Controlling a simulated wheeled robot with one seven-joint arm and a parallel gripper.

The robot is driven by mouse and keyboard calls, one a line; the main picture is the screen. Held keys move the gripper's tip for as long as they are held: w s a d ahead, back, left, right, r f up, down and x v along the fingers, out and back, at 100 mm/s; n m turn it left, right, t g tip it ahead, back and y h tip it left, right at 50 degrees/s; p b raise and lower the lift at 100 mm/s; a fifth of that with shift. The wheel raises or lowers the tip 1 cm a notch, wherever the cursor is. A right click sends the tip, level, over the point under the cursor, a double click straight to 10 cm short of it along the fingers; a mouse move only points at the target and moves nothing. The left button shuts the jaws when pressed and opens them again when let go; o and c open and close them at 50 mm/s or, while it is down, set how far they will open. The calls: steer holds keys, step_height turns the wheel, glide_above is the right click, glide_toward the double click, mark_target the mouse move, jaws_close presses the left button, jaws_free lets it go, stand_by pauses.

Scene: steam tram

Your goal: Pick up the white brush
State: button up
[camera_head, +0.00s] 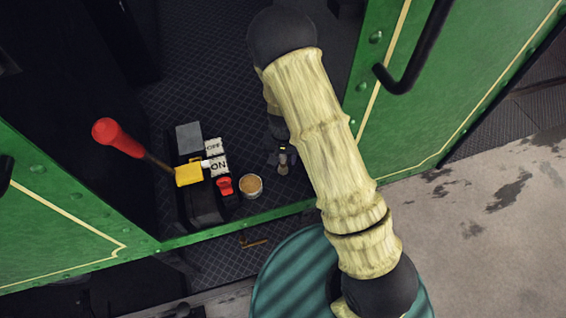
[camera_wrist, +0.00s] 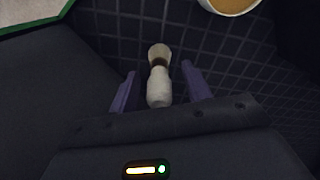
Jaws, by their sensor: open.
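The white brush (camera_wrist: 159,87) is in the middle of the wrist view, with a pale handle toward my gripper and a brownish part and cream end farther out. My gripper (camera_wrist: 159,71) is open, with one dark purple finger on each side of the brush. A gap shows between the brush and each finger. In the head view the brush (camera_head: 283,163) is small and partly hidden at my gripper (camera_head: 280,157), over the dark floor. I cannot tell its height above the floor.
A cup of tan contents (camera_head: 251,187) stands left of the brush; it also shows in the wrist view (camera_wrist: 230,4). Further left are a red-knobbed lever (camera_head: 108,132) and a control box with ON/OFF labels (camera_head: 217,157). Green panels (camera_head: 440,90) flank the opening.

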jaws_close()
steer(key=shift+r, duration=0.1)
step_height(320, 180, up, 10)
steer(key=shift+f+b, duration=0.1)
steer(key=shift+b, duration=0.8)
stand_by(0.5)
